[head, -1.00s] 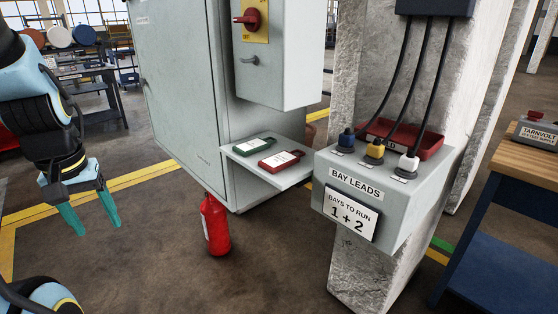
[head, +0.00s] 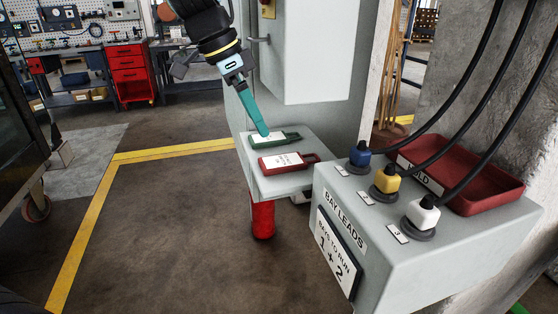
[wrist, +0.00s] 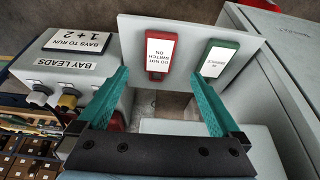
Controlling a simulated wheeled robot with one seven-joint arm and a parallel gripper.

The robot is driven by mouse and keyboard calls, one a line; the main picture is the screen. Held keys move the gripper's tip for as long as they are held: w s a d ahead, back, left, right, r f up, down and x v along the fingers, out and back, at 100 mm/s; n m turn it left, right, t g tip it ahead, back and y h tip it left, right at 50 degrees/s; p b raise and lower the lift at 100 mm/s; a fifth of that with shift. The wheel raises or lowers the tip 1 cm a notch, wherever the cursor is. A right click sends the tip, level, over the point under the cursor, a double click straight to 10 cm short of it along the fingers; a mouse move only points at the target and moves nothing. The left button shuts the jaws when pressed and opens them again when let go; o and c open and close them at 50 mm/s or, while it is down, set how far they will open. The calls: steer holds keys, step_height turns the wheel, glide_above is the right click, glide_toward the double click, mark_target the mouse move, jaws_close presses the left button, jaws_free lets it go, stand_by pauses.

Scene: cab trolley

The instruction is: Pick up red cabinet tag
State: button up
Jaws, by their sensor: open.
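The red cabinet tag (head: 288,162) lies flat on the grey shelf (head: 283,184) of the cabinet, with a white label and a narrow handle end pointing right. A green tag (head: 274,139) lies beside it, on the far side. My gripper (head: 264,133) hangs over the shelf, its visible teal fingertip appearing over the green tag; its height is hard to tell. In the wrist view my gripper (wrist: 161,76) is open and empty. The red tag (wrist: 158,55) shows ahead between the two fingers, apart from both, and the green tag (wrist: 217,60) is near the right finger.
The grey bay leads box (head: 430,250) with blue, yellow and white plugs and a red tray (head: 480,185) stands close on the right. Black cables rise from the plugs. A red extinguisher (head: 262,218) stands under the shelf. The floor to the left is clear.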

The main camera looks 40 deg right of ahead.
mark_target(280, 161)
steer(key=p+x, duration=0.2)
steer(key=x, duration=0.8)
steer(key=shift+s+d+f, duration=0.15)
steer(key=shift+d+f, duration=0.1)
steer(key=shift+d, duration=0.05)
steer(key=c, duration=1.3)
